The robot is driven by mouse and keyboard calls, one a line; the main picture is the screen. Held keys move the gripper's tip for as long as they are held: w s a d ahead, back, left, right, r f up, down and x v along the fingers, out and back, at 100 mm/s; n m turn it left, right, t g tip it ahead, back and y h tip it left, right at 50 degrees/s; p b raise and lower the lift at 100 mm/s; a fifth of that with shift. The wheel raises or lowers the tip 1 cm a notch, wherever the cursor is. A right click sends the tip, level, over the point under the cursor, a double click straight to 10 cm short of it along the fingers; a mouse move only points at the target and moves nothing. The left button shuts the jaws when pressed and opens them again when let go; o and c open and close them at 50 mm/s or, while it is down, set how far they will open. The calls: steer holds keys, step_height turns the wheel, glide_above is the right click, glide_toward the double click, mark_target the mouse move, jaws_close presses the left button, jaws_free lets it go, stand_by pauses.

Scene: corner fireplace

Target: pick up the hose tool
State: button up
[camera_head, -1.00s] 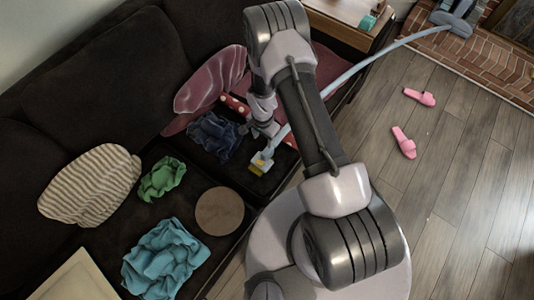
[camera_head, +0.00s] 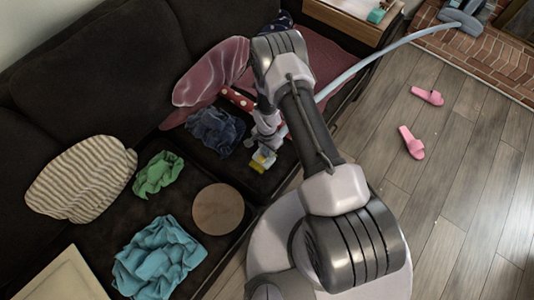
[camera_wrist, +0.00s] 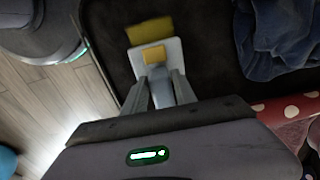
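The hose tool (camera_head: 262,160) has a pale head with yellow parts and lies on the dark sofa seat near its front edge. A light blue hose (camera_head: 345,77) runs from beside my arm to a grey vacuum cleaner (camera_head: 463,16). My gripper (camera_head: 268,145) is right at the tool. In the wrist view my gripper's fingers (camera_wrist: 161,88) stand apart, one on each side of the neck of the hose tool (camera_wrist: 153,54). I see no clear grip on it; contact is hard to judge. My arm hides part of the hose.
Dark blue cloth (camera_head: 214,132), green cloth (camera_head: 158,174), teal cloth (camera_head: 158,258), a striped cushion (camera_head: 83,180) and a round brown disc (camera_head: 218,210) lie on the sofa. Pink slippers (camera_head: 411,142) lie on the open wooden floor. A side table (camera_head: 352,25) stands behind.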

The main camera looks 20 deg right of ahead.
jaws_close()
steer(key=shift+r, duration=0.1)
